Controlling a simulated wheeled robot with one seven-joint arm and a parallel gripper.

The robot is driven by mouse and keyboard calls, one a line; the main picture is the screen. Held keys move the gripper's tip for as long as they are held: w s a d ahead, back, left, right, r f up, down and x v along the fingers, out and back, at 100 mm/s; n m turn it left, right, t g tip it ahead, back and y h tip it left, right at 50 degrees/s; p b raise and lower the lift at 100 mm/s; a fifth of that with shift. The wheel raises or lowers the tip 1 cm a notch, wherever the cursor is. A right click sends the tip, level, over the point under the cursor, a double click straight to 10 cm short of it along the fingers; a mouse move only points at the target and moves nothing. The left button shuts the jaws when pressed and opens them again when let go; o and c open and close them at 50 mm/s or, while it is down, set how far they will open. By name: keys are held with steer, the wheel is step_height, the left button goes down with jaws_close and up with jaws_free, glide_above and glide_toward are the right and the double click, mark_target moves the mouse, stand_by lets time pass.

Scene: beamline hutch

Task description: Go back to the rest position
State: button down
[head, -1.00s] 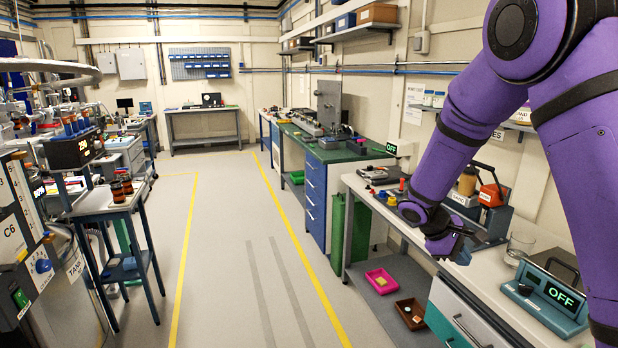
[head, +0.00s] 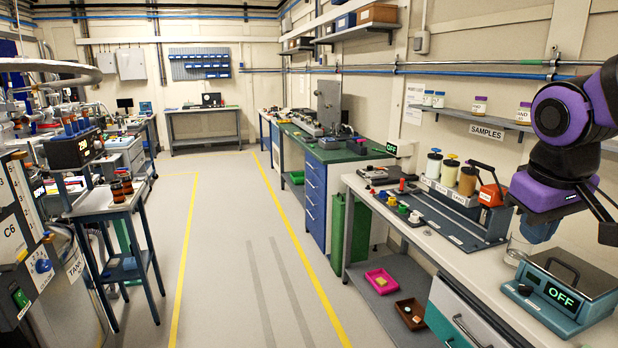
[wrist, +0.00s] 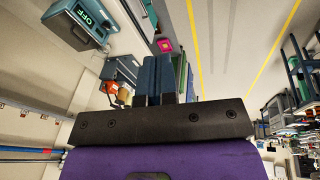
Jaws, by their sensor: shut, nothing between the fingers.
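My gripper (head: 538,234) hangs at the right of the head view, below my purple wrist and above the right-hand bench (head: 440,245). Its blue fingers point down and partly cover a glass beaker (head: 517,248) in that view. In the wrist view, the two blue fingers (wrist: 157,75) lie side by side, shut with nothing between them.
A scale-like box marked OFF (head: 560,290) stands below and right of my gripper. A shelf (head: 470,115) runs behind. The floor aisle (head: 235,250) is clear.

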steer(key=s+a+r+m+t+y, duration=0.1)
steer(key=s+a+r+t, duration=0.1)
steer(key=s, duration=0.7)
steer(key=shift+s+a+r+m+t+y, duration=0.25)
steer(key=shift+a+r+m+t+y, duration=0.05)
steer(key=shift+r+m+y, duration=0.1)
